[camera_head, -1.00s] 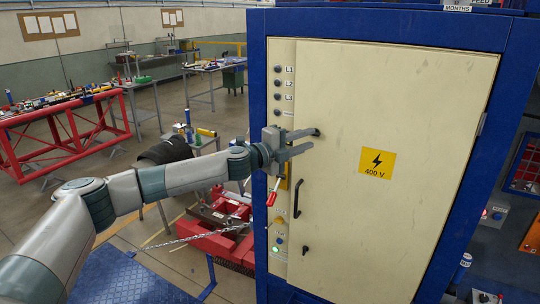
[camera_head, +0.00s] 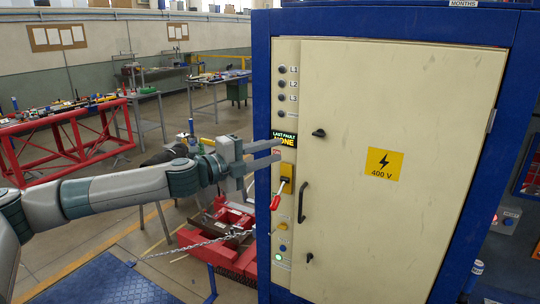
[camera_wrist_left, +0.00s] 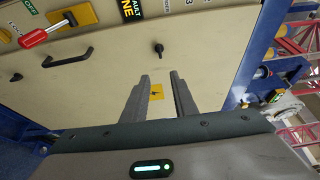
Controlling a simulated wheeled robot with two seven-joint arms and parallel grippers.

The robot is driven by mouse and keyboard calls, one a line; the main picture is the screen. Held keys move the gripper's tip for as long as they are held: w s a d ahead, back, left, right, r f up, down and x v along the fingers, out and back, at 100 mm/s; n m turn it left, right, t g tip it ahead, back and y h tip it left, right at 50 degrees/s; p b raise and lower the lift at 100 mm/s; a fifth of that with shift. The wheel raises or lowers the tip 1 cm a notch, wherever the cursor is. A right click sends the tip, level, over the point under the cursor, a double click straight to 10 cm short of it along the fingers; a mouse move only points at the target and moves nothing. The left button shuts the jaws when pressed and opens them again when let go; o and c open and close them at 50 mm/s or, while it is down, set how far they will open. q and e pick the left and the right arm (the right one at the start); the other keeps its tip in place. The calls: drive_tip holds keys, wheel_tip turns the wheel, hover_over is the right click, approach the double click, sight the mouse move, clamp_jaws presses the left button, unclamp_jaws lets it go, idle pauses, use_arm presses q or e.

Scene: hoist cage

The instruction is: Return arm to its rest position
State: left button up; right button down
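My left gripper (camera_head: 264,154) is in front of the left edge of the cabinet, with its two fingers apart and nothing between them. In the left wrist view the left gripper (camera_wrist_left: 163,80) also shows two parted, empty fingers. The cream electrical cabinet door (camera_head: 400,120) is closed in a blue frame. A red-handled switch (camera_head: 278,196) on a yellow plate sits below the gripper; it also shows in the left wrist view (camera_wrist_left: 34,38). The display (camera_head: 285,139) above the switch reads "LAST FAULT NONE". My right gripper is not in view.
A dark door handle (camera_head: 302,202) and a small knob (camera_head: 319,133) stick out from the door. A red workbench (camera_head: 70,140) stands at the left. A blue floor plate (camera_head: 105,282) lies below my arm.

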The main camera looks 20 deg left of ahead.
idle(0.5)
